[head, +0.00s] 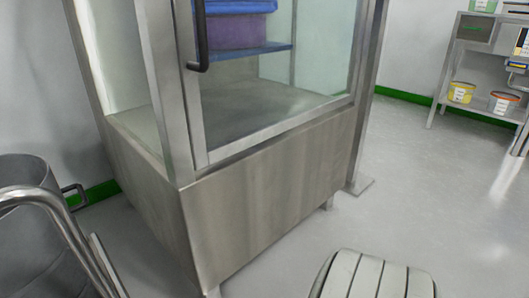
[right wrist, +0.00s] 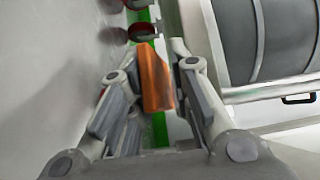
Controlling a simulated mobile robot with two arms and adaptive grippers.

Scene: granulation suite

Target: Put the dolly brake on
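An orange plate (right wrist: 154,80), which looks like the brake pedal, shows in the right wrist view. My right gripper (right wrist: 152,72) is open, with one finger on each side of the plate in the picture. I cannot tell whether either finger touches it or how deep it lies between them. Red-and-dark wheels (right wrist: 142,32) show just beyond, at the top. A grey banded drum (right wrist: 265,40) fills the upper right. In the head view a grey drum (head: 35,245) stands at the lower left behind a bent steel tube handle (head: 65,222). My left gripper is in neither view.
A steel cabinet (head: 265,195) with glass panels and a dark door handle (head: 203,40) stands in the middle. It holds a purple tub (head: 238,30). A shelf with yellow (head: 461,92) and white-and-orange (head: 503,102) tubs stands at the back right.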

